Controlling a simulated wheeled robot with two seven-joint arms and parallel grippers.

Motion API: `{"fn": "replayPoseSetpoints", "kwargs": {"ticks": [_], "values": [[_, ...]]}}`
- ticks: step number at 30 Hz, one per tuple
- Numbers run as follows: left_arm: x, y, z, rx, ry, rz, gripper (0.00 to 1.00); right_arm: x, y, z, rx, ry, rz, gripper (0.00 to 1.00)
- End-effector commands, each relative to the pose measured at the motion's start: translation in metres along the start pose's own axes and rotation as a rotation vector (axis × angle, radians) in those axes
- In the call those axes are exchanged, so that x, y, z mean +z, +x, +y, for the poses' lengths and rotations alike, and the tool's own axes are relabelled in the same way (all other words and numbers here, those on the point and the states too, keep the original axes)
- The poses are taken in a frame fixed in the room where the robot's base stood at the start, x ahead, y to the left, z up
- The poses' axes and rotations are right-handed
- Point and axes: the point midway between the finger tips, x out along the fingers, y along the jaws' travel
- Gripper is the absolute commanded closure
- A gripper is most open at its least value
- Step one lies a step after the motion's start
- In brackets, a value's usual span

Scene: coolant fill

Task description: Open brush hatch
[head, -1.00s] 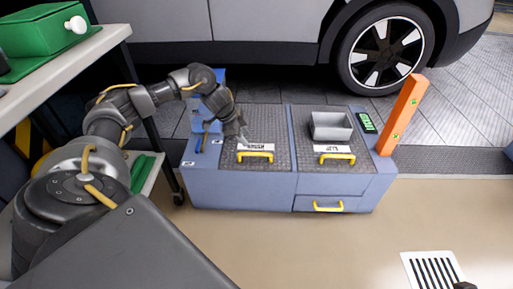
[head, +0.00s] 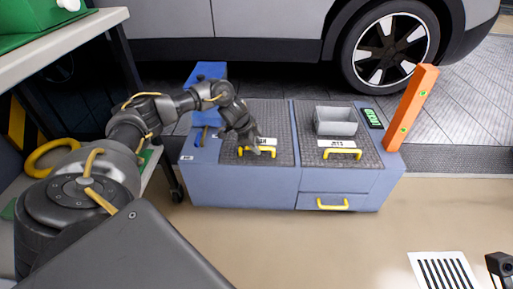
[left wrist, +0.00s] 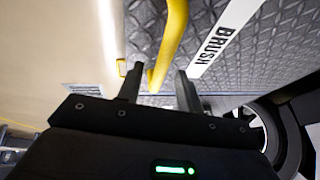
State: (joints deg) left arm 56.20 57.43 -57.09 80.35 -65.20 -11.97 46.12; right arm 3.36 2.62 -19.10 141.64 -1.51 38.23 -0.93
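The brush hatch (head: 274,122) is a dark diamond-plate lid on the left of the blue floor unit, lying flat and closed. Its yellow handle (head: 271,154) is at the front edge, by a white label reading BRUSH (left wrist: 222,38). My left gripper (head: 254,151) is down at the handle and partly covers it and the label. In the left wrist view, the two fingers (left wrist: 159,82) are apart, and the end of the yellow handle (left wrist: 170,45) shows between them, with gaps on both sides. My right gripper is not seen.
The JETS lid (head: 343,147) on the right carries a grey bin (head: 335,121); a drawer (head: 331,203) is below. An orange post (head: 412,108) stands at the right end. A car (head: 290,40) is behind. A dark object (head: 499,266) at lower right is unclear.

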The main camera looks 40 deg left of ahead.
Motion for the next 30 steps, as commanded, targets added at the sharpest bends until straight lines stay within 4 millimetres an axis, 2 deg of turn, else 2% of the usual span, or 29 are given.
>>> {"fn": "replayPoseSetpoints", "kwargs": {"ticks": [9,17,30], "values": [[-0.0002,0.0019,-0.0002,0.0,0.0,0.0,0.65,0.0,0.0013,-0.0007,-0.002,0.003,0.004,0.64],[-0.0001,0.0018,-0.0001,0.0,0.0,0.0,0.99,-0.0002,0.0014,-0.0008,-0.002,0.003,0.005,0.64],[-0.0029,-0.0023,-0.0006,0.001,0.002,0.0,1.0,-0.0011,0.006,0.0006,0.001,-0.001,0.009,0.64]]}}
